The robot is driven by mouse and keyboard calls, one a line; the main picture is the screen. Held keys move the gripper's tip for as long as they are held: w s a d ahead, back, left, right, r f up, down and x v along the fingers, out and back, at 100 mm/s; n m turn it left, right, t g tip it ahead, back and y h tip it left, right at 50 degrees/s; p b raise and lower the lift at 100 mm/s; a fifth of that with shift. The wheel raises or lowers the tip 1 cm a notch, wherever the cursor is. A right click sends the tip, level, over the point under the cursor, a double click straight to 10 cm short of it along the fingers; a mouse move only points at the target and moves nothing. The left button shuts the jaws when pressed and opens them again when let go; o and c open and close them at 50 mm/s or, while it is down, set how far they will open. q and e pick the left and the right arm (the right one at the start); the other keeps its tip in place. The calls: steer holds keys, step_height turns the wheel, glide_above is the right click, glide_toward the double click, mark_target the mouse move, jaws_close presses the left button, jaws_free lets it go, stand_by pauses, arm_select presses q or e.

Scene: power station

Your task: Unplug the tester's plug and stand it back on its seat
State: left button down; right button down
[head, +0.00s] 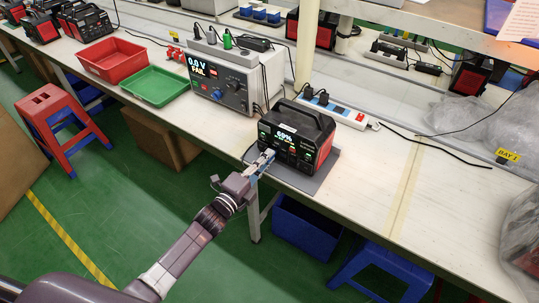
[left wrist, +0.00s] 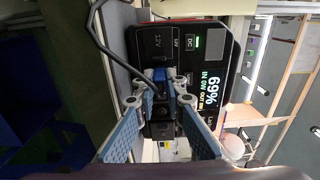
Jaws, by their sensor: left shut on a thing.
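The black and red power station (head: 318,142) stands on a grey mat at the bench's front edge, its screen reading 69%. The tester (head: 228,82), a grey box with a screen reading FAIL, stands to its left. My left gripper (head: 264,160) is at the power station's front panel. In the left wrist view my left gripper (left wrist: 160,108) has its blue pads closed on a dark plug (left wrist: 158,130). The panel (left wrist: 165,45) is right behind the plug; whether the plug still sits in a socket is hidden. A black cable (left wrist: 97,38) loops beside it. My right gripper is not in view.
A green plug (head: 227,40) and black adapters (head: 254,44) are on top of the tester. A white power strip (head: 338,112) lies behind the power station. Red (head: 110,58) and green (head: 156,86) trays are at left.

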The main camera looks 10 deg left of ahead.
arm_select(q)
steer(key=shift+s+a, duration=0.1)
steer(key=shift+s, duration=0.1)
stand_by(0.3)
steer(key=shift+s, duration=0.15)
steer(key=shift+p+v, duration=0.8)
steer(key=shift+v, duration=0.9)
steer(key=s+d+r+n+y, duration=0.1)
steer(key=s+d+r+y, duration=0.15)
steer(key=s+r, duration=0.55)
steer(key=s+a+r+n+y, duration=0.1)
steer(key=s+a+r+y, duration=0.1)
steer(key=r, duration=0.4)
steer(key=s+a+r+n+t+y, duration=0.1)
steer(key=s+a+r+n, duration=0.1)
steer(key=s+r, duration=0.2)
steer(key=shift+a+r+y, duration=0.25)
steer(key=shift+r+y, duration=0.1)
steer(key=shift+r, duration=0.55)
